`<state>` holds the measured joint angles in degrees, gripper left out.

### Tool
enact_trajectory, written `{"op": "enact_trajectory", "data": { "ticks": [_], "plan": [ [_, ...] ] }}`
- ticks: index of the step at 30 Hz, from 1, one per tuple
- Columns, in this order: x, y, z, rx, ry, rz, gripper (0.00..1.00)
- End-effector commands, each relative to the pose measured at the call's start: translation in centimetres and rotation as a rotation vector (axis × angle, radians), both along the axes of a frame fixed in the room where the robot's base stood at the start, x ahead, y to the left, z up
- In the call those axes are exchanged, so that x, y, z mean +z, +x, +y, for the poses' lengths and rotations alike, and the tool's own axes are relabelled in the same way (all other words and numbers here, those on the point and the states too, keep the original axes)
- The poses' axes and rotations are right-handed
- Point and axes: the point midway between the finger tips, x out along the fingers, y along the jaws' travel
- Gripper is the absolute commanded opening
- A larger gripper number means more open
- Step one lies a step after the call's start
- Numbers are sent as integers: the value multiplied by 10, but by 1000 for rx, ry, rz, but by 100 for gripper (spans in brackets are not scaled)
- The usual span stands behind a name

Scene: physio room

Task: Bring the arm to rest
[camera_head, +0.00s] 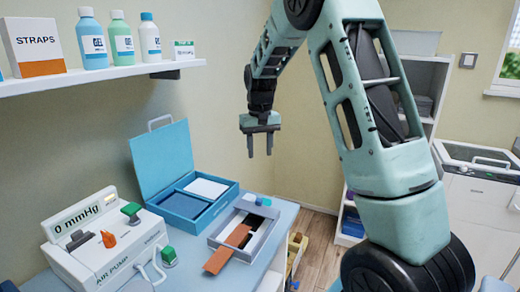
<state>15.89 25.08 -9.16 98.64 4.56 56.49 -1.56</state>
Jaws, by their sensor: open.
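My arm rises from the lower right of the head view, bends over at the top and hangs down toward the middle. My gripper (260,146) points downward in the air with its two fingers apart and nothing between them. It appears above and behind the right part of the blue-grey table (206,275), clear of the things on it. A grey tray (274,224) with dark compartments lies below it in the picture. An orange-brown strip (226,251) leans over the tray's near edge.
An open blue case (163,160) and a white air pump (88,262) reading "0 mmHg" stand on the table. A wall shelf (105,77) holds bottles and boxes at upper left. A white cabinet (478,205) and shelving stand at right. Floor (316,240) shows behind the table.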

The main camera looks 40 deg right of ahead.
Motion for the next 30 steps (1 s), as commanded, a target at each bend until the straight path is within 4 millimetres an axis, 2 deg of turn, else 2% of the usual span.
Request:
{"op": "enact_trajectory", "data": {
  "ticks": [18,20,23,26,30],
  "plan": [
    [1,0,0,0,0,-1,42],
    [2,1,8,15,3,-3,42],
    [2,0,43,76,19,-11,42],
    [3,-8,103,184,43,-20,42],
    [3,-41,201,379,76,-29,42]
  ]
}}
